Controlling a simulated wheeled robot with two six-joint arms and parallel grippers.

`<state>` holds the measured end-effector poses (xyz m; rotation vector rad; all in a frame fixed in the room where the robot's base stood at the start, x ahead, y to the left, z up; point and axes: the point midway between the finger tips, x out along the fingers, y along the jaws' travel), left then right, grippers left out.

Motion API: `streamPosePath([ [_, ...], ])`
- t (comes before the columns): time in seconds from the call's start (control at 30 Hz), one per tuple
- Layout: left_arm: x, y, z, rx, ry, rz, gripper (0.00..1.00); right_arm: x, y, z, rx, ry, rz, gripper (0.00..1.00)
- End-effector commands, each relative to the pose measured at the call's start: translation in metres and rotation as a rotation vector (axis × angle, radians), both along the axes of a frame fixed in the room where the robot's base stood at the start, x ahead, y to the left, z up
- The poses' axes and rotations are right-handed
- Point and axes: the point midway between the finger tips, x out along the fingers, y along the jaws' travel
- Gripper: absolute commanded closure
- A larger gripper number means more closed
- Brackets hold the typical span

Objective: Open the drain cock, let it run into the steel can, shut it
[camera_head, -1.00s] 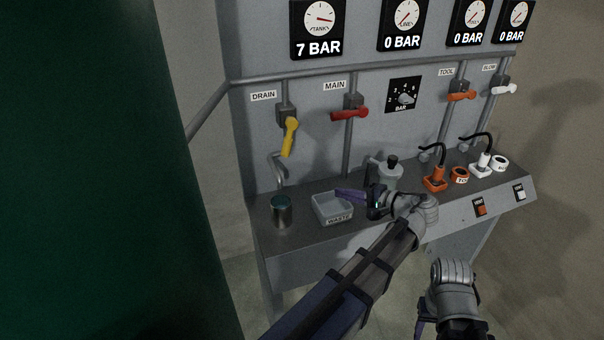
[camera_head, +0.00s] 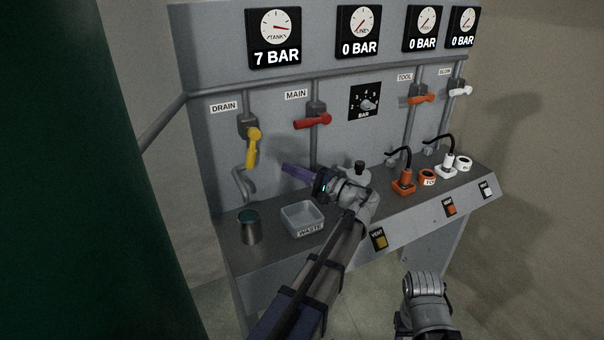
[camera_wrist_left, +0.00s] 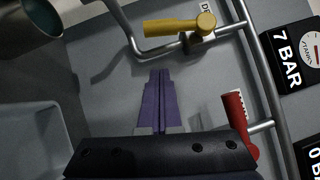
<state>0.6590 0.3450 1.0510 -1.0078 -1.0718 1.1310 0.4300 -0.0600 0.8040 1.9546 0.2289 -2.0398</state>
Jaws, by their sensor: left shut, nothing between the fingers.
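The yellow drain cock handle (camera_head: 253,147) points down, roughly along its pipe, on the panel's left; it also shows in the left wrist view (camera_wrist_left: 178,26). Below its bent spout (camera_head: 240,185) stands the steel can (camera_head: 250,232), upright with a teal-looking inside; its mouth is at the wrist view's top left (camera_wrist_left: 32,22). I see no stream. My left gripper (camera_head: 286,168) is shut and empty, right of and slightly below the yellow handle, apart from it. Its purple fingers (camera_wrist_left: 159,75) lie together. My right gripper (camera_head: 424,318) is low in the head view; its fingers are unclear.
The grey waste tray (camera_head: 303,232) is right of the can. The red main handle (camera_head: 312,122) lies across its pipe, near my left gripper. Gauges read 7 BAR on the tank (camera_head: 274,38) and 0 BAR elsewhere. Orange and white plugs (camera_head: 404,180) stand farther right.

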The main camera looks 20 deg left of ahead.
Motion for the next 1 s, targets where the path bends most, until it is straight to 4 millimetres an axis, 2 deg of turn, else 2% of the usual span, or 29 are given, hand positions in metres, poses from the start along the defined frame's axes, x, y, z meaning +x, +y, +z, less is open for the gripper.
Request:
streamPosePath([
  [0.03,0.000,0.012,0.003,0.000,-0.001,0.004,1.00,0.000,0.000,0.003,0.000,0.000,0.000,0.50],
  [0.2,0.000,0.041,0.007,-0.001,-0.001,0.002,1.00,0.000,0.000,0.007,0.000,0.000,0.000,0.50],
  [0.4,-0.017,0.058,0.012,-0.001,-0.001,0.001,1.00,0.000,0.000,0.013,0.000,0.000,0.000,0.50],
  [0.6,-0.021,0.065,0.014,-0.001,-0.001,-0.001,1.00,0.000,0.000,0.014,0.000,0.000,0.000,0.50],
  [1.0,-0.021,0.067,0.013,0.001,0.002,0.000,1.00,0.000,0.000,0.013,0.000,0.000,0.000,0.50],
])
